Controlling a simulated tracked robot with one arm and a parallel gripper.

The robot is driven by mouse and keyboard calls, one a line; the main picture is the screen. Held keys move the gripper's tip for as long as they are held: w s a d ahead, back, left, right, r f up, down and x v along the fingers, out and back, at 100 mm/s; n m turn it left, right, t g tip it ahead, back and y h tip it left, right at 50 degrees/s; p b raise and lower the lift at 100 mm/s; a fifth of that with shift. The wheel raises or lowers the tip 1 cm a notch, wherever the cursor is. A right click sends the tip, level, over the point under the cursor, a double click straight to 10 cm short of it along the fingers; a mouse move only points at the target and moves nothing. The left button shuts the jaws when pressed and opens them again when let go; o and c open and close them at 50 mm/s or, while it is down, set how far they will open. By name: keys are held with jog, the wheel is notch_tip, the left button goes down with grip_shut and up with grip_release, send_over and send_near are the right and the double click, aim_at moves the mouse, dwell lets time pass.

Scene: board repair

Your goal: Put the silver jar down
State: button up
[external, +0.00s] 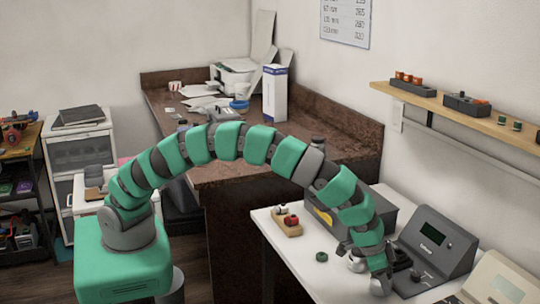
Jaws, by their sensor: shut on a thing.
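My gripper (364,266) is at the end of the teal arm, low over the white table (290,262) at the right. It is shut on the silver jar (357,265), a small shiny piece showing at the fingers. The arm's last links and the fingers hide much of the jar. I cannot tell whether its base touches the table. Another small silver piece (379,287) shows just below the right side of the gripper.
A dark grey instrument (435,245) with a screen stands close right of my gripper, and a beige device (497,283) is nearer the front. A grey box (375,212) lies behind. A wooden tray (289,230) and a green ring (321,257) are to the left.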

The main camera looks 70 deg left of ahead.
jog(key=shift+f, duration=0.3)
jog(key=shift+r, duration=0.1)
jog(key=o, duration=1)
jog(key=shift+o, duration=0.2)
jog(key=p+v, duration=0.1)
jog(key=v, duration=1.1)
